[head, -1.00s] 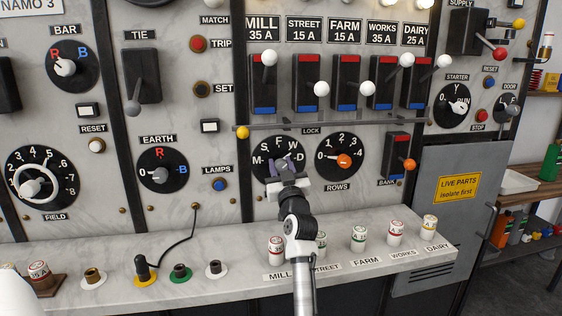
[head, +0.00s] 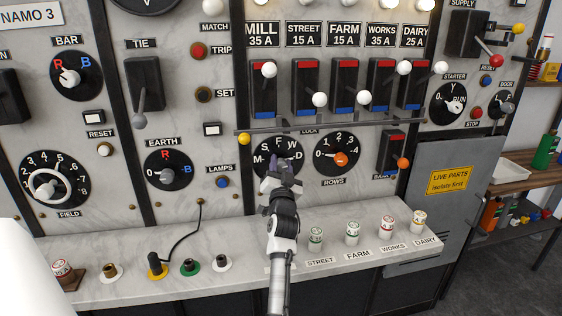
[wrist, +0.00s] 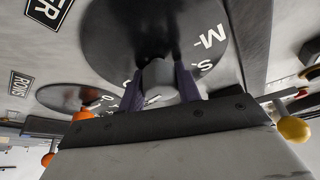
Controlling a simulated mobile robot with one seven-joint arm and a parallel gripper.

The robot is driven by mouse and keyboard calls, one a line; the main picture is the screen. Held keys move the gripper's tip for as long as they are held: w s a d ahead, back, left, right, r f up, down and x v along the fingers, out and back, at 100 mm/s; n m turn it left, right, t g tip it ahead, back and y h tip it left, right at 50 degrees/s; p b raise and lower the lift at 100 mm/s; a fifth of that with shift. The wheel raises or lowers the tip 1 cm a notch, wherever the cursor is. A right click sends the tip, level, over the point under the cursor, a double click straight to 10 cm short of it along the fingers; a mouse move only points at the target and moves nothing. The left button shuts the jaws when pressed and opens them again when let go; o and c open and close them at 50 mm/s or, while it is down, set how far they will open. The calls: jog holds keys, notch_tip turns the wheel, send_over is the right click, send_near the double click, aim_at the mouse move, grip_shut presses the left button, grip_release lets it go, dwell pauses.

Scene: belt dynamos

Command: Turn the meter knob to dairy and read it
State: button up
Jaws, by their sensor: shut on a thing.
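The black meter dial (head: 257,151) sits low in the right-hand panel, with the letters M, S, F, W and D around it. My gripper (head: 283,163) is at its middle and covers most of the knob in the head view. In the wrist view the dial (wrist: 110,45) is close up. There the fingers (wrist: 159,75) stand on both sides of the grey knob (wrist: 160,82) and are shut on it. I cannot tell which letter the knob points to. The DAIRY 25 A plate (head: 416,36) is at the upper right.
The ROWS dial with its orange knob (head: 341,159) is close on the right. A rail (head: 300,126) with a yellow ball end (head: 243,139) runs just above. White-knobbed switches are higher up. A marble ledge (head: 130,250) below carries several fuses, including the DAIRY one (head: 418,222).

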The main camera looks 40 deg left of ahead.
dwell(0.3)
jog(key=o, duration=1)
jog(key=shift+c, duration=0.2)
jog(key=b+v, duration=0.4)
jog(key=v, duration=1)
